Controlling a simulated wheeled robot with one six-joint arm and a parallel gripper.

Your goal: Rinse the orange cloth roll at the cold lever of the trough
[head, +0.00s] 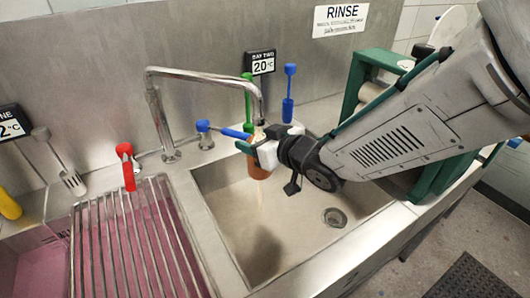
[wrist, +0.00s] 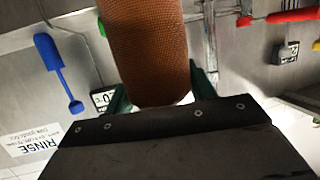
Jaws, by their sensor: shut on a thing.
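My gripper (head: 256,149) is shut on the orange cloth roll (head: 258,171) and holds it upright over the trough (head: 300,235), just below the spout end. The roll also fills the upper middle of the wrist view (wrist: 148,45). The tap spout (head: 205,74) reaches over the trough from the left. The blue cold lever (head: 203,127) stands right of the tap base, with a blue bar beside it pointing right towards the spout end. My gripper partly hides the roll's top. I cannot make out a water stream.
A red lever (head: 127,165) stands left of the tap. A metal rack (head: 135,235) covers the pink basin at left. A green frame (head: 370,80) stands at right under my arm. Blue and green tools hang behind the trough, near the 20 °C display (head: 262,62).

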